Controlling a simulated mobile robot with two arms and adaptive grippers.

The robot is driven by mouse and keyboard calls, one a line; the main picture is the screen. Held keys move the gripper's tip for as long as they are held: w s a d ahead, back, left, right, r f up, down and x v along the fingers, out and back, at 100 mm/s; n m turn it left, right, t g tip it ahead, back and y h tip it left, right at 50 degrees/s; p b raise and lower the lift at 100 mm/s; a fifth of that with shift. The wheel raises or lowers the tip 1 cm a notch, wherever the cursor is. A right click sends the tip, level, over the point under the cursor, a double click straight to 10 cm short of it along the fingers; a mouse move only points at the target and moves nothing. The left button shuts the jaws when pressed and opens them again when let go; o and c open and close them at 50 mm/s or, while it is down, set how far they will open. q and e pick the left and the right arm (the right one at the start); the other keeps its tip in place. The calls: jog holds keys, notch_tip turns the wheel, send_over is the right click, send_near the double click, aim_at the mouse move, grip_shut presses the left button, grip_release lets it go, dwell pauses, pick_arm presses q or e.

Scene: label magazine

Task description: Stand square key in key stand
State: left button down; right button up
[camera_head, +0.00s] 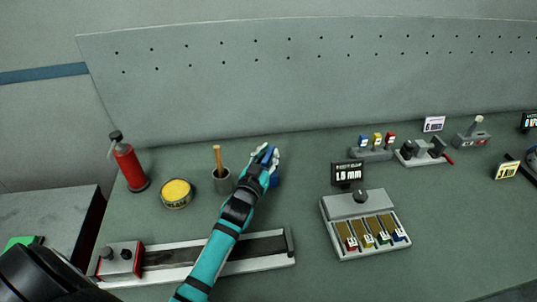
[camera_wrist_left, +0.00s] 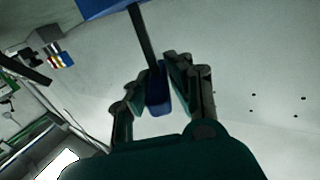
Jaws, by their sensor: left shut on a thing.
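My left gripper (camera_head: 268,160) is at the back middle of the bench, shut on the blue handle of the square key (camera_head: 268,152). In the left wrist view the key's blue handle (camera_wrist_left: 157,90) sits between the two fingers, and its dark shaft runs away from them towards a blue block (camera_wrist_left: 108,7) at the top edge. That block, which looks like the key stand (camera_head: 275,182), shows in the head view just below the gripper, partly hidden by it. The shaft's tip reaches or overlaps the block; I cannot tell whether it is inside. My right gripper is not in view.
A grey cup (camera_head: 221,182) with a wooden handle stands close left of the gripper. A yellow tin (camera_head: 176,193) and red bottle (camera_head: 129,166) are further left. A rail (camera_head: 268,263) lies in front under my arm. A grey tray unit (camera_head: 358,211) stands right.

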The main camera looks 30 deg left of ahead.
aim_at(264, 166)
pick_arm(q)
jog(key=shift+f+b, duration=0.3)
jog(key=shift+f, duration=0.15)
jog(key=c, duration=1.1)
grip_release()
jog(key=shift+c, duration=0.2)
jog(key=s+d, duration=0.1)
jog(key=s, duration=0.6)
jog(key=shift+s, duration=0.25)
jog(key=shift+r, duration=0.15)
